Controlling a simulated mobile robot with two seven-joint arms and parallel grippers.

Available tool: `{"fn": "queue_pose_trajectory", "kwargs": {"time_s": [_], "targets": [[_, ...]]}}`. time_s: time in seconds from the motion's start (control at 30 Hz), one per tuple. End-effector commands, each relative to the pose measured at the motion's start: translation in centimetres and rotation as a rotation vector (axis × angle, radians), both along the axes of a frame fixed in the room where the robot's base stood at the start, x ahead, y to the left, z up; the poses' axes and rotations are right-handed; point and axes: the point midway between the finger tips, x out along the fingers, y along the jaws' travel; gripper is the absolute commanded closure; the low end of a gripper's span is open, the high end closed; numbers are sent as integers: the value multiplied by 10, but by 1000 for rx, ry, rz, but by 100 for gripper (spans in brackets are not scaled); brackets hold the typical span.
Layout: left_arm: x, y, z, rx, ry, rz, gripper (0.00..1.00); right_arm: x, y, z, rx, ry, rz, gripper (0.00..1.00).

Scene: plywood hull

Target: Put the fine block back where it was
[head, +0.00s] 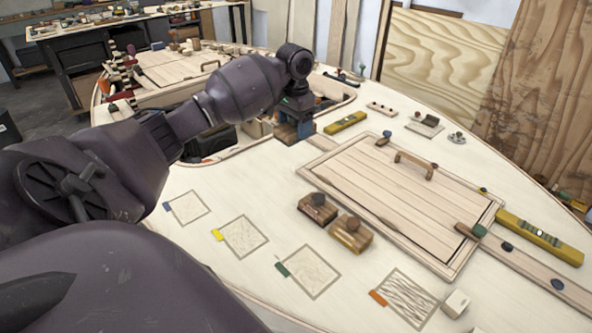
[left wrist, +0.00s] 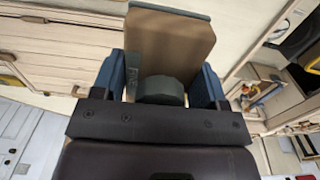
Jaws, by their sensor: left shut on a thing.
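My left gripper (head: 294,130) is low over the pale plywood deck, beside the edge of the cut-out. Its blue fingers also show in the left wrist view (left wrist: 165,80), shut on a tan block (left wrist: 170,40) with a dark grey-green round knob. In the head view the held block is mostly hidden by the gripper; I cannot tell if it touches the deck. Two brown blocks with knobs, one (head: 318,208) and another (head: 351,234), stand side by side on the deck left of the hatch. My right gripper is not in view.
A plank hatch (head: 400,190) with a wooden handle lies at right. Yellow levels, one (head: 346,123) and another (head: 540,238), lie nearby. Outlined patches with coloured tags, such as the green-tagged one (head: 314,272), run along the front. A small whitish block (head: 457,303) sits at front right.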

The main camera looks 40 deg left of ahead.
Motion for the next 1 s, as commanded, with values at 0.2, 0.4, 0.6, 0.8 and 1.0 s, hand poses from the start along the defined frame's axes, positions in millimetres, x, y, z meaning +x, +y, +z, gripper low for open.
{"fn": "queue_pose_trajectory", "kwargs": {"time_s": [0.2, 0.4, 0.6, 0.8, 1.0], "targets": [[1, 7, -16, -1, 4, -5, 63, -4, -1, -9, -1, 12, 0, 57], [1, 6, -61, 0, 6, -4, 63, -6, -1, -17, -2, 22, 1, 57], [0, 6, -104, 0, 6, -4, 63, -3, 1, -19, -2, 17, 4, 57], [1, 6, -133, 0, 2, -4, 63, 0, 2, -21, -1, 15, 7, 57], [1, 6, -142, 1, 1, -4, 63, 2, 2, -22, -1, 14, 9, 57]]}}
